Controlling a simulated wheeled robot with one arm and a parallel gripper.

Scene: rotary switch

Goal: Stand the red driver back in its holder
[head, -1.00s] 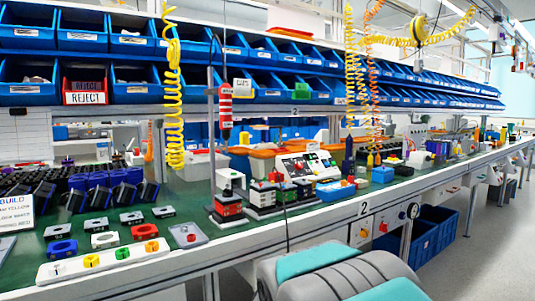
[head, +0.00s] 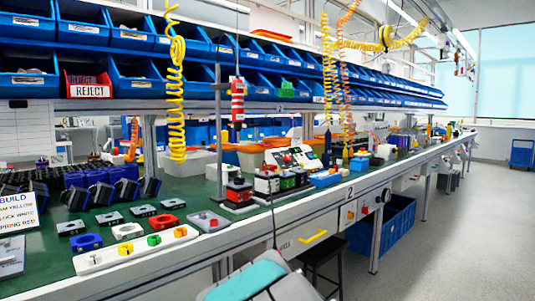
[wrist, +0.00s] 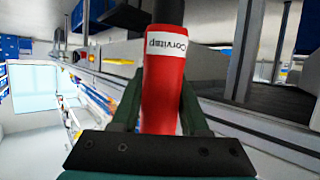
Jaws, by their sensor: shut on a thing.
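In the wrist view my gripper (wrist: 162,120) is shut on the red driver (wrist: 163,88). Its red body, with a white label, lies between the two dark green fingers, and its black end (wrist: 167,12) points to the top of the picture. My gripper is not seen in the head view. There, a red tool with white bands (head: 237,100) hangs upright beside a grey post (head: 218,130) on the bench; I cannot tell whether it is the same driver. I cannot pick out the driver's holder for certain.
The green bench (head: 190,190) carries a white strip with coloured parts (head: 135,250), a grey tray (head: 207,221) and small machines. Blue bins line the shelves above, with yellow coiled hoses (head: 176,90) hanging down. A stool (head: 322,255) stands under the bench.

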